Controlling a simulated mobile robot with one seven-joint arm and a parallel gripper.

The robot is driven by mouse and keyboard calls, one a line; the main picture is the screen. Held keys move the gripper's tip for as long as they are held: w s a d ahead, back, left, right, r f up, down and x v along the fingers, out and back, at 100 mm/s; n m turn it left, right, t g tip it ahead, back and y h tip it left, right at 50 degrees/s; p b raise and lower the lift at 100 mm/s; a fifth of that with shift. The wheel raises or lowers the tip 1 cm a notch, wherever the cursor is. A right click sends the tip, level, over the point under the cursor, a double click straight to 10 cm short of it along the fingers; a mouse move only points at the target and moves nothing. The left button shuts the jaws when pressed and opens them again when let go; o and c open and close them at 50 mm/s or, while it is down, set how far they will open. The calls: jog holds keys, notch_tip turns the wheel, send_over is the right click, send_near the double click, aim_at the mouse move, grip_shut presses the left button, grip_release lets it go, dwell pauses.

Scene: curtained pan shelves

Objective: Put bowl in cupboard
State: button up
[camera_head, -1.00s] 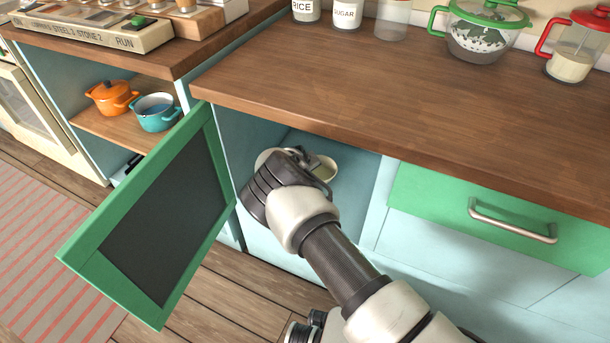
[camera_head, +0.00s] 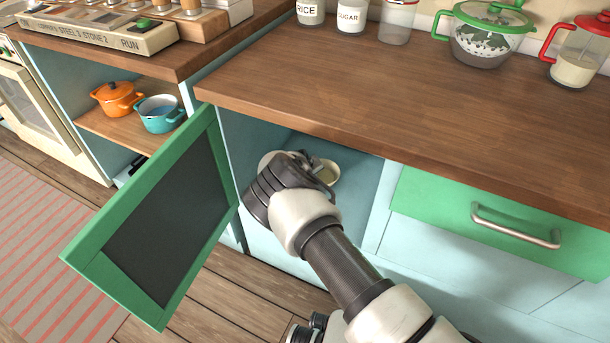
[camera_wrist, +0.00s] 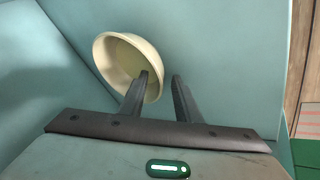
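The cream bowl (camera_wrist: 112,62) is inside the open cupboard (camera_head: 358,192), seen in the wrist view. In the head view its pale rim (camera_head: 329,173) shows partly behind my gripper (camera_head: 312,166), which hides most of it. In the wrist view my gripper (camera_wrist: 160,76) is open, with its fingers apart. The left finger overlaps the bowl's inside and the right finger is outside its right rim. The rim lies between them, with a small gap to the right finger. I cannot tell whether the bowl rests fully on the cupboard floor.
The green-framed door (camera_head: 160,218) stands open at the left of the cupboard. The wooden counter (camera_head: 390,105) overhangs my gripper. A closed green drawer (camera_head: 440,215) is to the right. Orange (camera_head: 116,98) and teal (camera_head: 160,114) pots sit on a neighbouring shelf.

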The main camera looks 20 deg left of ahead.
jog(key=p+v, duration=0.5)
jog(key=v, duration=1.2)
jog(key=shift+w+a, duration=0.1)
jog(key=shift+c, duration=0.3)
grip_shut()
dwell(0.7)
